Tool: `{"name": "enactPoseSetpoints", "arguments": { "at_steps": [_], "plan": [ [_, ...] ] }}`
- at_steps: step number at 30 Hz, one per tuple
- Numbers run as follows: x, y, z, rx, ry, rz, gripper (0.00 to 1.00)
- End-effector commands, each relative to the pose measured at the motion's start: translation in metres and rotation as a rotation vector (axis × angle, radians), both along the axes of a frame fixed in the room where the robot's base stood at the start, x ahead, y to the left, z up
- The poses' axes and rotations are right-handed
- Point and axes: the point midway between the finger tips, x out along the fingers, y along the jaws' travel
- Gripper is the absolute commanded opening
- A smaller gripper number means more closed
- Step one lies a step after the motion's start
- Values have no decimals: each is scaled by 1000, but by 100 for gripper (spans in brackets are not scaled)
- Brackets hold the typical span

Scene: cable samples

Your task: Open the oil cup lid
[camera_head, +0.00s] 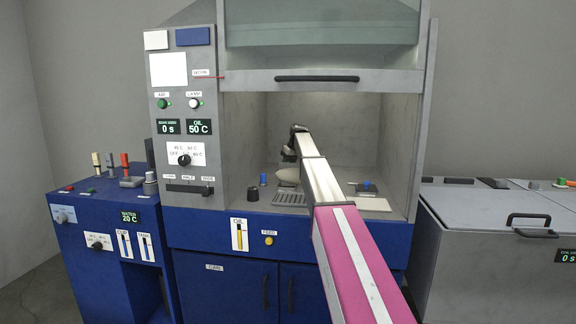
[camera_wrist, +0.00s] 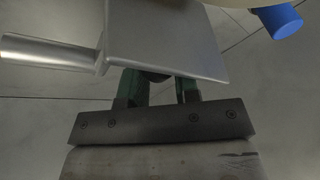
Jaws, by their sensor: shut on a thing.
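In the wrist view a flat, square grey metal plate (camera_wrist: 178,45), which looks like the oil cup lid, lies right at my gripper (camera_wrist: 158,84). A round metal rod (camera_wrist: 45,53) sticks out from its left side. My gripper's green fingers are shut on the plate's near part, and the plate hides their tips. In the head view my arm reaches into the hood, and its dark end is above a pale rounded object (camera_head: 287,177), perhaps the oil cup. My arm covers part of it, and I cannot tell whether the lid is raised.
A blue cylinder (camera_wrist: 278,19) is at the upper right of the wrist view. The raised glass sash (camera_head: 320,28) and side walls bound the opening.

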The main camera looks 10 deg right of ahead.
Motion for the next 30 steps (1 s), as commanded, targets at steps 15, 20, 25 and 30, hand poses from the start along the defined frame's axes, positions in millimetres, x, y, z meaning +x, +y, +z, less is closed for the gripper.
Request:
{"name": "enactPoseSetpoints", "arguments": {
  "at_steps": [15,20,25,30],
  "plan": [
    [2,-18,-14,-36,2,-13,0],
    [1,-18,-14,-37,3,-12,42],
    [0,-16,-15,-36,8,-11,56],
    [-1,-16,-15,-36,10,-9,56]
  ]
}}
